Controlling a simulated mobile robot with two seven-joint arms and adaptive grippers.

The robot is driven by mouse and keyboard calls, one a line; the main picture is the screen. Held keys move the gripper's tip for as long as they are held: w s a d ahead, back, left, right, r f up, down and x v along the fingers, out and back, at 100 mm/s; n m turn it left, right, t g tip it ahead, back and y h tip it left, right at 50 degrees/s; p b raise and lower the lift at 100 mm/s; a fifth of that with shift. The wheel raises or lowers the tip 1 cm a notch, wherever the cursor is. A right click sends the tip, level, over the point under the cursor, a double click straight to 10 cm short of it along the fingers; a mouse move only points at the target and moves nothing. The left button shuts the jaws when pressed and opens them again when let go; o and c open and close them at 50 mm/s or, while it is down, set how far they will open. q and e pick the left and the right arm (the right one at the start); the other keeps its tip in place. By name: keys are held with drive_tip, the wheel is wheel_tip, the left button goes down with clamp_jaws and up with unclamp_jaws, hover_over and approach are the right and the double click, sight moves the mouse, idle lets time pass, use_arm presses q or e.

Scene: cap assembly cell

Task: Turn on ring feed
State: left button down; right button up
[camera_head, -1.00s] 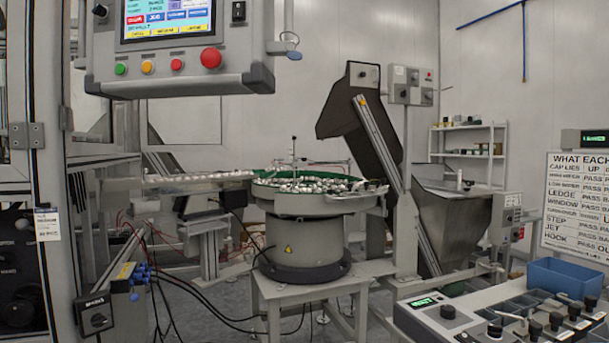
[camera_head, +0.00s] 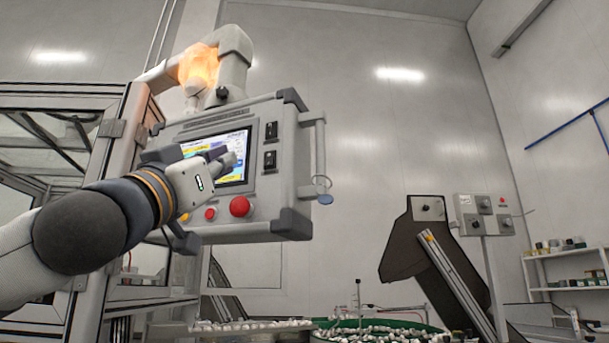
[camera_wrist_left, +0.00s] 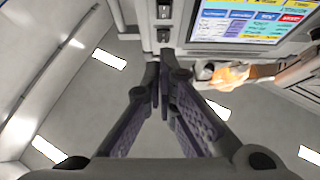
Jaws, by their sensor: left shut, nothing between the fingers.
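The grey control panel (camera_head: 275,205) hangs from an arm, with a lit touchscreen (camera_head: 232,178) and two black switches to its right, one upper (camera_head: 271,130) and one lower (camera_head: 269,160). Their labels are too small to read. My left gripper (camera_head: 232,160) is shut and empty in front of the screen's right part, hiding some of it. My right gripper is not in view.
A red button (camera_head: 239,206) and smaller buttons sit below the screen. A handle (camera_head: 319,150) stands at the panel's right edge. An amber lamp (camera_head: 198,66) glows above. The bowl feeder (camera_head: 380,325) and dark hopper chute (camera_head: 415,250) are lower right.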

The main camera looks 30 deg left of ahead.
use_arm(q)
drive_tip(key=shift+s+a, duration=0.2)
drive_tip(key=b, duration=0.1)
approach(261, 157)
wheel_tip(261, 157, up, 4)
drive_tip(key=d, duration=0.3)
drive_tip(key=w, duration=0.3)
drive_tip(key=shift+w+a+f+b, duration=0.15)
drive_tip(key=shift+a+f+b, duration=0.15)
drive_tip(key=shift+b, duration=0.05)
drive_tip(key=shift+r, duration=0.1)
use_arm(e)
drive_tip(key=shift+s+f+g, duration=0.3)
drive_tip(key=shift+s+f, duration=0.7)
